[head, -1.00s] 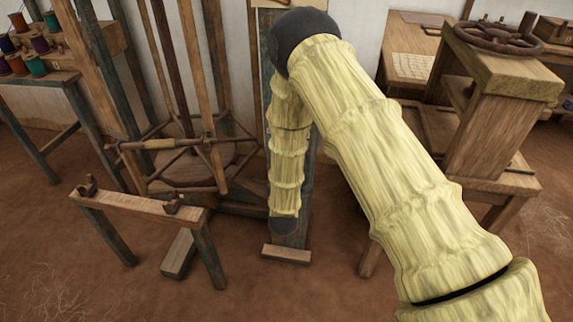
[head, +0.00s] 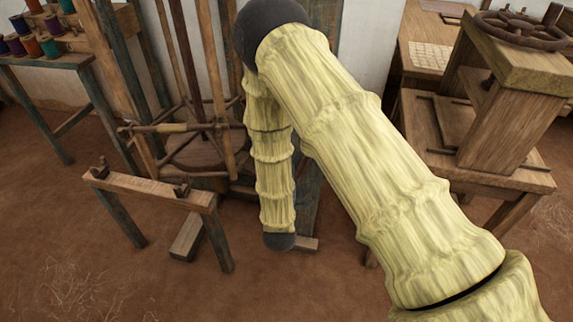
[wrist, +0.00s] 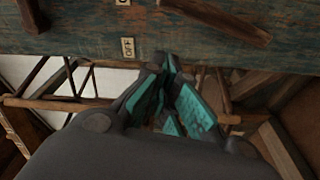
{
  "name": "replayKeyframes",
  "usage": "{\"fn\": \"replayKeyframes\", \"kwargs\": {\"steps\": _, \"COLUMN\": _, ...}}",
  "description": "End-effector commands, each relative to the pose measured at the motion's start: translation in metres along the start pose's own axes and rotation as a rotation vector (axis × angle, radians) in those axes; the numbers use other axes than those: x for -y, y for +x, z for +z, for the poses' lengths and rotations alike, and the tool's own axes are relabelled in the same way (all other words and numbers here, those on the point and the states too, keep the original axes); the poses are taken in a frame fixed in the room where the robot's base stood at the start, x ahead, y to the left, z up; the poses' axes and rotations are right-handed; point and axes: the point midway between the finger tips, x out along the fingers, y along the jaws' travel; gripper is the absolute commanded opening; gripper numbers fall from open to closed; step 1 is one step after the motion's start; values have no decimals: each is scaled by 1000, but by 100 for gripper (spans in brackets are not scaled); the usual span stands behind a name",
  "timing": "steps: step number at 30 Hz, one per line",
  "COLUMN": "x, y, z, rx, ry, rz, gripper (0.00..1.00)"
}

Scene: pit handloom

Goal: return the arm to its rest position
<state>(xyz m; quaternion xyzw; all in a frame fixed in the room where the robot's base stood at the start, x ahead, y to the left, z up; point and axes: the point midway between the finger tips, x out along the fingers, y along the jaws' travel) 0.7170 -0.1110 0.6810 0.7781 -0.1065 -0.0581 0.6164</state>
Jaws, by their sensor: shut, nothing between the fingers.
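My arm in its yellow sleeve crosses the head view from the lower right up to a dark elbow, then hangs down to a dark joint (head: 279,241). My gripper does not show clearly in the head view. In the wrist view my gripper (wrist: 173,76) has its dark, teal-padded fingers together with nothing between them. Its tips appear just below a weathered blue-green wooden beam (wrist: 80,32) in that picture; I cannot tell the gap. A small plate marked OFF (wrist: 128,47) is on the beam.
A low wooden stand (head: 150,192) and a slatted reel (head: 172,128) stand left of my forearm. A wooden post stands behind it. At right is a heavy wooden frame (head: 510,130) with an iron wheel (head: 521,30). Spools sit at upper left. Open earth floor lies in front.

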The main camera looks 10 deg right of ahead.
Motion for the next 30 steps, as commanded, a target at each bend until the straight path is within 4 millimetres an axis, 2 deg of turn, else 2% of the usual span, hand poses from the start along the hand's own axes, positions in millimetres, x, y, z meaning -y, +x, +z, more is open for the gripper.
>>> {"fn": "replayKeyframes", "kwargs": {"steps": 14, "x": 0, "y": 0, "z": 0, "rx": 0, "ry": 0, "rz": 0, "gripper": 0}}
{"fn": "replayKeyframes", "kwargs": {"steps": 17, "x": 5, "y": -2, "z": 5, "rx": 4, "ry": 15, "rz": -24, "gripper": 0}}
{"fn": "replayKeyframes", "kwargs": {"steps": 20, "x": 24, "y": -10, "z": 23, "rx": 23, "ry": 76, "rz": -109, "gripper": 0}}
{"fn": "replayKeyframes", "kwargs": {"steps": 23, "x": 55, "y": -27, "z": 54, "rx": 69, "ry": 184, "rz": -257, "gripper": 0}}
{"fn": "replayKeyframes", "kwargs": {"steps": 26, "x": 91, "y": -58, "z": 89, "rx": 151, "ry": 314, "rz": -431, "gripper": 0}}
{"fn": "replayKeyframes", "kwargs": {"steps": 30, "x": 131, "y": -112, "z": 135, "rx": 307, "ry": 480, "rz": -650, "gripper": 0}}
